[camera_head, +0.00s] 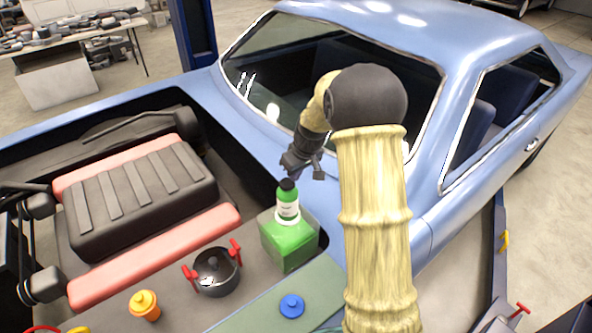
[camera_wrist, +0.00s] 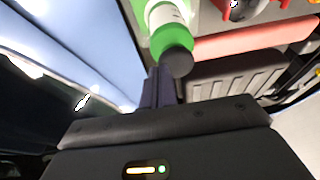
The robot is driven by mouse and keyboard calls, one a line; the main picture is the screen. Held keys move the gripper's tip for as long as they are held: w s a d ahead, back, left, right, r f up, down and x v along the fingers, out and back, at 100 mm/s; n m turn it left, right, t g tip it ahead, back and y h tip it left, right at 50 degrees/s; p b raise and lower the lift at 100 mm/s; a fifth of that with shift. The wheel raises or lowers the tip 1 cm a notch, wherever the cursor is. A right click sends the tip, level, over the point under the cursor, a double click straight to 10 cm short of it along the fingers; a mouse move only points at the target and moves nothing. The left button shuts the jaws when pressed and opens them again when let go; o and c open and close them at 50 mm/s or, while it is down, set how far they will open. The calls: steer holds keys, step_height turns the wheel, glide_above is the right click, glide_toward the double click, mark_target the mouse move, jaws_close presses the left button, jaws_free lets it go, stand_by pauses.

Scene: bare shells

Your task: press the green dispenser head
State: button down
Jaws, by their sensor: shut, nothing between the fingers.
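My gripper (camera_head: 301,170) is just above and behind the cap in the head view. In the wrist view my gripper's fingers (camera_wrist: 158,76) are shut and empty, close beside the cap. I cannot tell whether they touch it.
A dark pot (camera_head: 215,272) with red handles stands left of the container. An orange item with a yellow top (camera_head: 145,304) and a blue knob (camera_head: 292,306) are nearer. A ribbed black engine cover (camera_head: 140,200) lies left. The blue car's windshield (camera_head: 300,75) is behind my arm.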

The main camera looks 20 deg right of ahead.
steer(key=shift+s+f, duration=0.1)
steer(key=shift+f, duration=0.1)
steer(key=w+v, duration=0.1)
steer(key=v, duration=1.3)
steer(key=shift+w+r+b, duration=0.15)
steer(key=shift+r+b, duration=0.1)
steer(key=shift+b, duration=0.2)
steer(key=shift+a, duration=0.1)
stand_by(0.5)
